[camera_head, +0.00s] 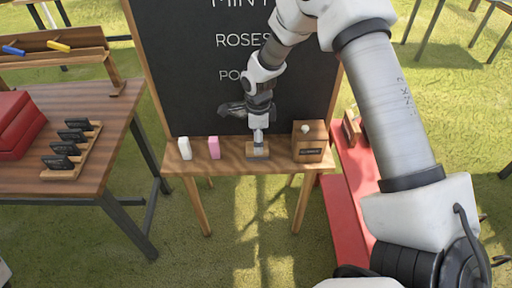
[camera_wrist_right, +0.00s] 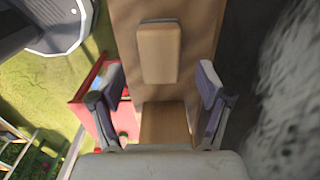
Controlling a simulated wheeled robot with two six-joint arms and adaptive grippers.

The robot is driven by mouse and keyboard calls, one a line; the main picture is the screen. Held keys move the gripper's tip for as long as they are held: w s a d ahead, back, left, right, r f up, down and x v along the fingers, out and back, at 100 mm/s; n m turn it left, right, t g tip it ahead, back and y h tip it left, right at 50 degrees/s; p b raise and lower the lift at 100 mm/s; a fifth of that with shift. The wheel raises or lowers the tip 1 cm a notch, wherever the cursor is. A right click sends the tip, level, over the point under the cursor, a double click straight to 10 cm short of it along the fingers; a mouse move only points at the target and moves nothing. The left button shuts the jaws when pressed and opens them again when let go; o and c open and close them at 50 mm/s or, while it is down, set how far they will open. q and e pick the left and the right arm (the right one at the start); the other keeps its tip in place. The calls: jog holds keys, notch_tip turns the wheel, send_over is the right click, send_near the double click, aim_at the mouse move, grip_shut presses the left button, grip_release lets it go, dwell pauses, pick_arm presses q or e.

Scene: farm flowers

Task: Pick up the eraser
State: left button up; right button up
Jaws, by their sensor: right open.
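The eraser (camera_head: 257,152), a small block with a light wooden top, lies on the wooden ledge (camera_head: 236,168) below the chalkboard. My right gripper (camera_head: 258,136) points down just above it and hides part of it. In the right wrist view the eraser (camera_wrist_right: 160,52) shows its wooden top and a grey edge. There my right gripper (camera_wrist_right: 161,82) is open and empty, its two fingers apart, with the eraser ahead of the gap between them. I cannot tell whether they touch it. My left gripper is not in view.
A white block (camera_head: 184,148) and a pink block (camera_head: 214,148) stand left of the eraser; a wooden box (camera_head: 308,142) stands right. The chalkboard (camera_head: 200,85) rises close behind. A red bench (camera_head: 350,200) is at right, and a wooden table (camera_head: 50,180) at left.

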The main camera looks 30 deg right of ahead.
notch_tip(320, 180, down, 4)
jog(key=shift+w+f, duration=0.1)
jog(key=shift+w, duration=0.2)
jog(key=shift+s, duration=0.3)
jog(key=c, duration=0.6)
jog(key=shift+s+r, duration=0.1)
jog(key=shift+r, duration=0.1)
jog(key=c, duration=0.6)
jog(key=shift+c, duration=0.8)
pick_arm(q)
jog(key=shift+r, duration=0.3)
